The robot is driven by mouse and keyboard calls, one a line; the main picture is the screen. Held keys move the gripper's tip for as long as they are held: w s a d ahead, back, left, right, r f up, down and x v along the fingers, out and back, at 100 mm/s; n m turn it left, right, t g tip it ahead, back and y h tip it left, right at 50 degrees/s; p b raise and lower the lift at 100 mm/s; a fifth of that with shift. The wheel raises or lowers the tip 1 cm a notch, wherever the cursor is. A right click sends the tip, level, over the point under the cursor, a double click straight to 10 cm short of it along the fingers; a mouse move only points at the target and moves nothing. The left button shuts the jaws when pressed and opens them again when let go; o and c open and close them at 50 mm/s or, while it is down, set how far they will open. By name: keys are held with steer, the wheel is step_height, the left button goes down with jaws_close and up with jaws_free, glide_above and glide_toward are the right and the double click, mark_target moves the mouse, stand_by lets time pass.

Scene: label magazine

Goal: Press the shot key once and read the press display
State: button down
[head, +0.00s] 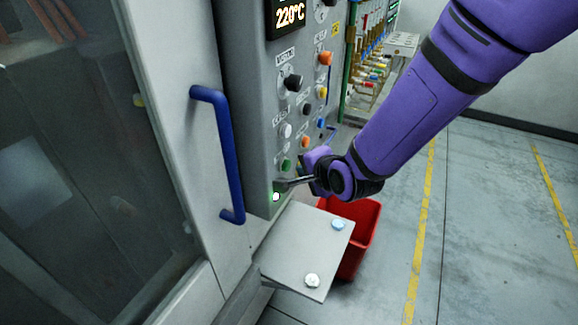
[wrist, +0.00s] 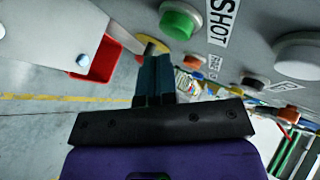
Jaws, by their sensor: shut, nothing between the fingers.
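The shot key is a green round button (head: 287,165) low on the grey control panel; it also shows in the wrist view (wrist: 180,20) beside the SHOT label (wrist: 223,22). My gripper (head: 284,186) is shut and empty, its tips close to the panel just below the green key. In the wrist view the shut fingertips (wrist: 150,47) are beside the green key, not over it; whether they touch the panel I cannot tell. A white lamp (head: 276,197) glows below the tips. The press display (head: 289,14) reads 220°C in its visible part; its top is cut off.
Several other buttons and knobs, among them a white one (head: 286,130), sit above the green key. A blue handle (head: 225,150) stands out from the door at left. A grey shelf (head: 305,240) with two small discs juts out below, beside a red bin (head: 360,250).

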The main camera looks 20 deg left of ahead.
steer(key=shift+s+d, duration=0.15)
steer(key=shift+d, duration=2.3)
steer(key=d+r+n+h, duration=0.2)
steer(key=d+r+h, duration=0.1)
steer(key=d+r, duration=0.8)
steer(key=d+r+n+h, duration=0.25)
steer(key=d+r, duration=0.35)
steer(key=d, duration=0.8)
steer(key=s+d+r+n+g+h, duration=0.1)
steer(key=s+d+r, duration=0.2)
steer(key=s+d, duration=0.5)
steer(key=s+d+r+n+g+h, duration=0.1)
steer(key=s+d+r, duration=0.3)
steer(key=s+d, duration=0.5)
steer(key=shift+s+d+h, duration=0.25)
steer(key=shift+s+h, duration=0.5)
steer(key=shift+s, duration=0.15)
steer(key=shift+w, duration=0.15)
